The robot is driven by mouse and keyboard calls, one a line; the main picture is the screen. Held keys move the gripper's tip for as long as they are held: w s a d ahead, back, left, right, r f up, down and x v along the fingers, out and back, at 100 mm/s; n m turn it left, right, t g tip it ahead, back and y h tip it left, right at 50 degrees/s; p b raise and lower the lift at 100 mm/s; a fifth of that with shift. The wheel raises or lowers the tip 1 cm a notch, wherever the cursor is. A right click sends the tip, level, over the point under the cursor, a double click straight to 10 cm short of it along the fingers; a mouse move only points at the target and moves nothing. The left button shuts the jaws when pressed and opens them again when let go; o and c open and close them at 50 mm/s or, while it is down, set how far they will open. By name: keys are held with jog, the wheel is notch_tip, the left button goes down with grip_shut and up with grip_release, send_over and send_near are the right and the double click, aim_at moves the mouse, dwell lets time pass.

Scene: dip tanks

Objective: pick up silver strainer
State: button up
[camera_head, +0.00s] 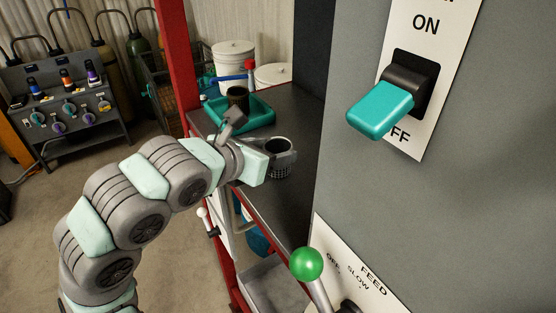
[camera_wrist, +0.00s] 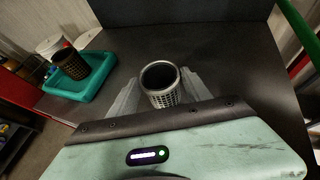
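The silver strainer (camera_wrist: 164,98) is a round perforated metal cup with a dark open top, upright over the dark bench top. It also shows in the head view (camera_head: 279,172), partly covered by a finger. My gripper (camera_wrist: 160,88) has one grey finger on each side of the strainer, close to its wall. I cannot tell whether both fingers touch it or a thin gap is left. The strainer's lower part is partly hidden by my gripper body. In the head view my gripper (camera_head: 277,158) reaches in from the left at the strainer's height.
A teal tray (camera_head: 262,116) holding a dark bronze strainer (camera_head: 238,98) sits at the bench's far left. The dark bench (camera_head: 307,123) is bare around it. A grey panel with a teal switch (camera_head: 381,108) and a green-knobbed lever (camera_head: 306,264) stands at the right.

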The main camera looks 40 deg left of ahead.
jog(key=c, duration=1.1)
jog(key=shift+r, duration=0.2)
